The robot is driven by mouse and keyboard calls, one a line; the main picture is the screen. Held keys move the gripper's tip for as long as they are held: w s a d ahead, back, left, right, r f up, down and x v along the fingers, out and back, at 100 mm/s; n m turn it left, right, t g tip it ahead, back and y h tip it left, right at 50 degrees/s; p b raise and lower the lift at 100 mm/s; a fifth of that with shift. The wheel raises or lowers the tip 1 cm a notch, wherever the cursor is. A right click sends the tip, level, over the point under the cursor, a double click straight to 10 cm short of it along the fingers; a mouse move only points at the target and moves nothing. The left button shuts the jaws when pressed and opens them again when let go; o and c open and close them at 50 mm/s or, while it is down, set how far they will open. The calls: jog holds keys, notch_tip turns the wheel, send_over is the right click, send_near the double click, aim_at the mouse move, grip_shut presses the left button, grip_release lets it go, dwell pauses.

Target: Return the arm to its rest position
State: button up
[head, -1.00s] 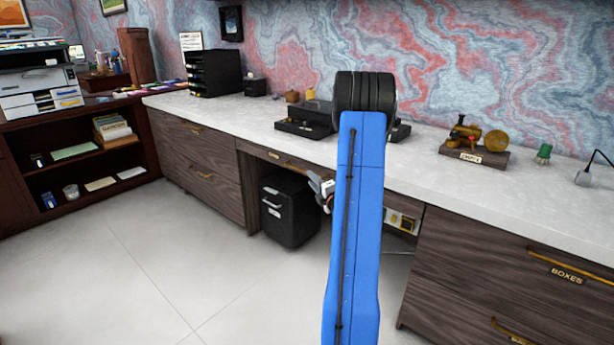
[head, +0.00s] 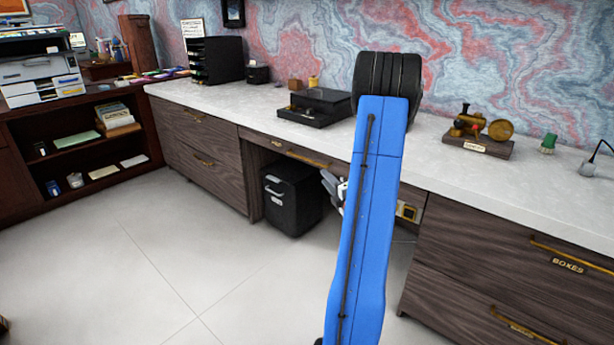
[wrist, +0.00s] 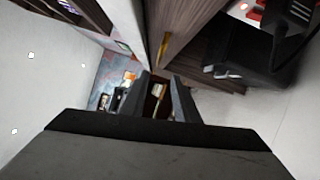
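My arm's blue link rises through the middle of the head view, leaning right, with a black joint at its top in front of the counter. My gripper (head: 335,190) shows as a small white and grey part just left of the blue link, in front of the desk's knee space; much of it is hidden behind the link. In the wrist view, the two dark fingers of my gripper (wrist: 160,92) stand apart with a gap between them. I see nothing held in that gap.
A long pale counter (head: 245,98) runs along the wall, bearing a black tray box (head: 318,106) and a brass model (head: 480,130). A black bin (head: 292,200) stands under it. Dark drawers (head: 500,250) flank the knee space. The pale floor (head: 190,265) at left is clear.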

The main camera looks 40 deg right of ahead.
jog(key=w+a+r+m+g, duration=0.1)
jog(key=a+r+m+g, duration=0.3)
jog(key=a, duration=0.7)
jog(key=w+a+r+m+g, duration=0.25)
jog(key=a+r+m, duration=0.3)
jog(key=a, duration=0.55)
jog(key=s+a+m+g+y, duration=0.5)
jog(key=s+a+m+g, duration=0.1)
jog(key=s+a, duration=1.9)
jog(key=s+m, duration=0.1)
jog(key=s, duration=0.2)
jog(key=shift+s+a+r+y, duration=0.15)
jog(key=shift+a+r+y, duration=0.2)
jog(key=shift+a+y, duration=0.05)
jog(key=shift+g, duration=0.25)
